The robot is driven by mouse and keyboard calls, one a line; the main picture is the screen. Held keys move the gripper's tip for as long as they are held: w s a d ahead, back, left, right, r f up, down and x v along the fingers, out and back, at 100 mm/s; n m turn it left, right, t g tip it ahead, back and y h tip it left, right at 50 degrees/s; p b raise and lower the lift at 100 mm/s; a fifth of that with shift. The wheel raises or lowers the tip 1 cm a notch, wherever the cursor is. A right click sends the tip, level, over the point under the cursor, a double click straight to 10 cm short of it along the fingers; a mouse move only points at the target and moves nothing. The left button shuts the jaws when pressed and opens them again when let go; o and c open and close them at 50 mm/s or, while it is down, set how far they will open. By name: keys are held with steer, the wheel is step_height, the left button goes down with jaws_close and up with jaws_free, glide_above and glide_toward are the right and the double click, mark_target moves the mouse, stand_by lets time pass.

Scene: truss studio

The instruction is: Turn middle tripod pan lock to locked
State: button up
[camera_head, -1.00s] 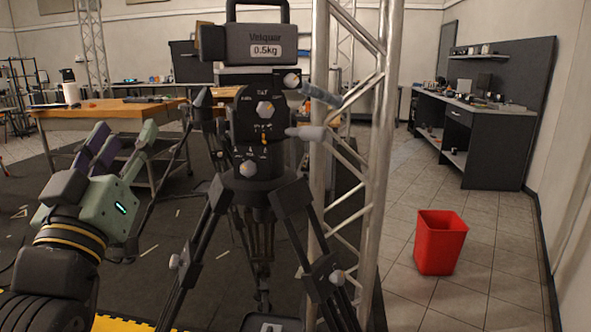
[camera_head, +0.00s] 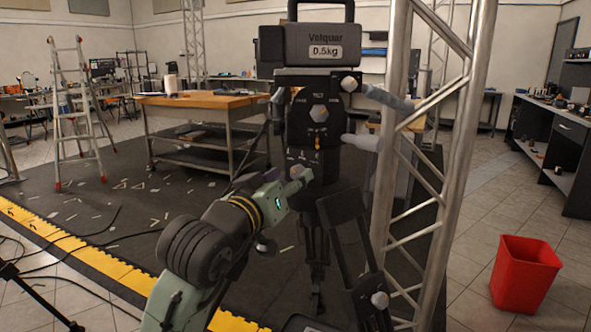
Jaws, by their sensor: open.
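The black tripod (camera_head: 347,215) stands upright at the middle of the head view. Its head (camera_head: 305,105) has a faceted grey knob (camera_head: 318,114) under small white lettering, and a small orange mark below. Pale handles stick out to its right. My gripper (camera_head: 298,180) comes from the lower left, with its greenish fingers at the lower front of the head. It is open, but the gap between the fingers is hard to make out. It covers the lower panel where a lower grey knob showed earlier; that knob's position and any contact cannot be seen.
A metal truss (camera_head: 440,190) rises close to the tripod's right. A box marked 0.5kg (camera_head: 307,45) sits on top of the head. A wooden-topped workbench (camera_head: 205,101) and a stepladder (camera_head: 78,120) stand at left. A red bin (camera_head: 524,274) is at right.

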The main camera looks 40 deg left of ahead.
mark_target(299, 172)
steer(key=shift+x, duration=1.45)
steer(key=shift+c, duration=0.2)
jaws_close()
